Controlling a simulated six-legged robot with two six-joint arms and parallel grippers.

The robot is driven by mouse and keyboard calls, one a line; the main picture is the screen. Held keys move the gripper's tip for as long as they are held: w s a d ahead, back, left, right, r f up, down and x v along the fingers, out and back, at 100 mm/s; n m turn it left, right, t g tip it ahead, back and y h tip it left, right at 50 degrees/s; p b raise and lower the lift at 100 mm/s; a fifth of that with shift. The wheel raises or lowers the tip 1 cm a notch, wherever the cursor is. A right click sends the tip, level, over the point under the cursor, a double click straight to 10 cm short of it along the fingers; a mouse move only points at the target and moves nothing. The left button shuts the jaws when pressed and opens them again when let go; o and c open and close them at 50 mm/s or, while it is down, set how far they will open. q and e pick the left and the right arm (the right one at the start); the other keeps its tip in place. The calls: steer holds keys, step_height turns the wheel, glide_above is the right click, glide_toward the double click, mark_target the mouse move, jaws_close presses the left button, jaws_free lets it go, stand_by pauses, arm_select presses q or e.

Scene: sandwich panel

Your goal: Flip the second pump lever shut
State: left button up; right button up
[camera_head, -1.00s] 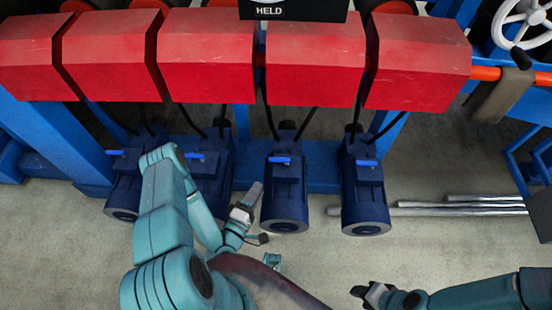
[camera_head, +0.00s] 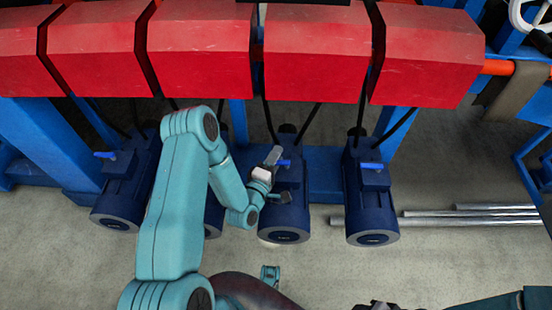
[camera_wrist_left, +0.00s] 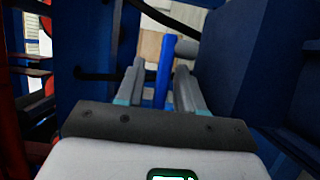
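A row of dark blue pumps stands below the red panels, each with a small bright blue lever. My left gripper (camera_head: 273,156) is at the third pump from the left (camera_head: 285,210), beside its lever (camera_head: 285,163). In the left wrist view the gripper (camera_wrist_left: 160,80) is open, with a bright blue lever (camera_wrist_left: 164,70) between its fingers and gaps on both sides. The second pump from the left is mostly hidden behind my left arm, its lever too. My right gripper (camera_head: 378,306) is at the bottom edge, cut off; its opening cannot be made out.
The leftmost pump (camera_head: 122,195) and rightmost pump (camera_head: 370,205) have levers (camera_head: 105,155) and (camera_head: 371,166) pointing sideways. Red panels (camera_head: 200,55) overhang the pumps, with black hoses between. Metal bars (camera_head: 470,218) lie on the floor at right.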

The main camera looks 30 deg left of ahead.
arm_select(q)
steer(key=shift+w, duration=0.1)
jaws_close()
